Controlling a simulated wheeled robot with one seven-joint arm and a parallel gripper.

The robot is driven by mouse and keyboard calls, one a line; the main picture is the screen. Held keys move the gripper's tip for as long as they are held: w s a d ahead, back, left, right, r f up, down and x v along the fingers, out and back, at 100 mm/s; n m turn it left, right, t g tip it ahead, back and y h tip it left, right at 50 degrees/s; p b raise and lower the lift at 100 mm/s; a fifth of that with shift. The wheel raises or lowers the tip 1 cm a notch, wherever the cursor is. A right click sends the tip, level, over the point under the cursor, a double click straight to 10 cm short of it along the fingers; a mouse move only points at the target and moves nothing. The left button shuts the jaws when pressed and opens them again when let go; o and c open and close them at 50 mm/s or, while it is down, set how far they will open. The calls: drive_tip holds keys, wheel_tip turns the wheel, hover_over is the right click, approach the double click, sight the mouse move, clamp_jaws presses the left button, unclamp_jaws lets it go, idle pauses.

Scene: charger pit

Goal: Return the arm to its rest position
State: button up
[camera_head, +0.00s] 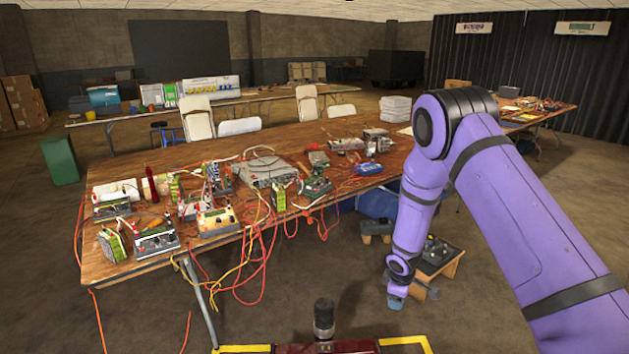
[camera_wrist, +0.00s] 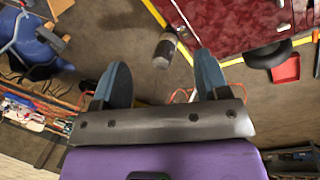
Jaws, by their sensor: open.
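My purple arm (camera_head: 545,220) reaches forward from the right of the head view and bends down in front of the long wooden table. My gripper (camera_head: 396,302) hangs low, pointing down, beside a small wooden stool (camera_head: 440,262). In the wrist view my gripper (camera_wrist: 162,72) shows two blue-grey fingers spread wide apart with nothing between them. The gripper is open and empty. Behind the fingers in that view are bare floor and a dark cylinder that stands by a red, yellow-edged body.
The wooden table (camera_head: 140,268) carries several battery-like devices and a grey box (camera_head: 266,171). Red and yellow cables (camera_head: 262,250) hang off its front edge. Small dark parts lie on the stool. Open floor (camera_head: 330,275) lies left of my gripper. A second table (camera_head: 545,108) stands back right.

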drive_tip(key=s+d+r+m+t, duration=0.1)
drive_tip(key=s+d+r+m, duration=0.15)
drive_tip(key=r, duration=0.95)
drive_tip(key=s+d+r+m, duration=0.15)
drive_tip(key=s+r, duration=0.25)
drive_tip(key=r, duration=0.8)
drive_tip(key=s+d+r+m+t, duration=0.1)
drive_tip(key=s+r+m, duration=0.2)
drive_tip(key=r, duration=0.9)
drive_tip(key=s+r+m, duration=0.3)
drive_tip(key=s+r, duration=0.3)
drive_tip(key=s, duration=0.8)
drive_tip(key=s+r+m+y, duration=0.1)
drive_tip(key=s+r, duration=0.6)
drive_tip(key=s, duration=0.8)
drive_tip(key=shift+d+r+m+t, duration=0.2)
drive_tip(key=shift+m+t, duration=0.1)
drive_tip(key=shift+m, duration=0.6)
drive_tip(key=shift+s, duration=0.1)
